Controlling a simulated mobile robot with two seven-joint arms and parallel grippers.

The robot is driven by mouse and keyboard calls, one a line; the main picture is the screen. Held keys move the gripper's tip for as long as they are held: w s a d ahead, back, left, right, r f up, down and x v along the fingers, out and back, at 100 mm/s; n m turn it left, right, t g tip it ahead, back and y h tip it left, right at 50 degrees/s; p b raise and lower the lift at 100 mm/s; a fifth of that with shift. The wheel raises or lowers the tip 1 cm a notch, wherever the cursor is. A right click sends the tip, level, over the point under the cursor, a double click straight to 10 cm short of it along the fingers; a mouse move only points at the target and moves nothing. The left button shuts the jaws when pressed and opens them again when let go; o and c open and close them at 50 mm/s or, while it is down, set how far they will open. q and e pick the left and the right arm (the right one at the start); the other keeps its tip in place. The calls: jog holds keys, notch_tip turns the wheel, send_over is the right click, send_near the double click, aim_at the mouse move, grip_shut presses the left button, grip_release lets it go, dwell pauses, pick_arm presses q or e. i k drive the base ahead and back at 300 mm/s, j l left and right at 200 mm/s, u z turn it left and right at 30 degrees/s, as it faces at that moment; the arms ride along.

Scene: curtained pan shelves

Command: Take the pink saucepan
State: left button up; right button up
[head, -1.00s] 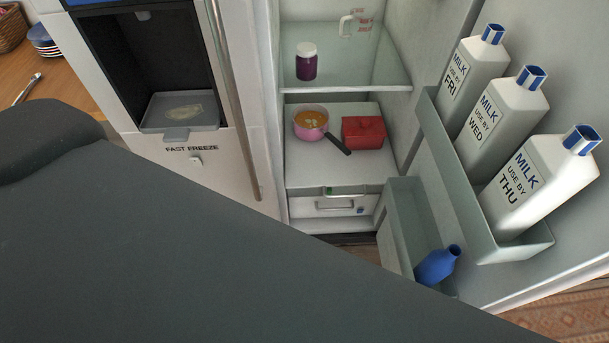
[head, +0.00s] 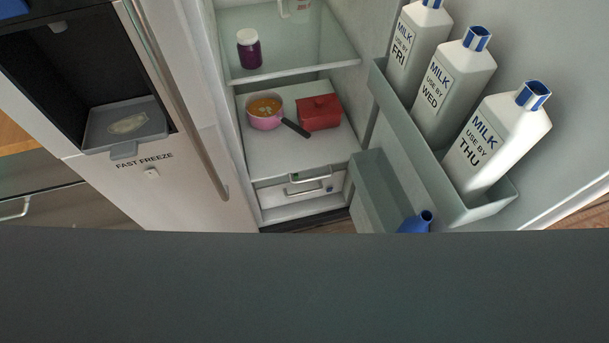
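The pink saucepan (head: 264,122) stands upright on the lower shelf (head: 270,158) inside the open fridge. It holds something orange with pale pieces. Its dark handle points to the lower right, toward the front of a red lidded box (head: 319,113) that stands to its right. Neither of my grippers is in view. A large dark grey surface, which looks like part of my own body, fills the bottom of the head view and hides what lies there.
A glass shelf (head: 290,50) above the pan bears a purple jar (head: 249,50) and a measuring jug. The open door on the right holds milk bottles (head: 496,140) and a blue bottle (head: 417,222). A drawer (head: 300,190) sits below.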

aim_at(265, 109)
jog(key=j+z, duration=0.2)
jog(key=z, duration=0.2)
jog(key=i+j+z, duration=0.1)
jog(key=z, duration=0.25)
jog(key=j+z, duration=0.4)
jog(key=l, duration=0.1)
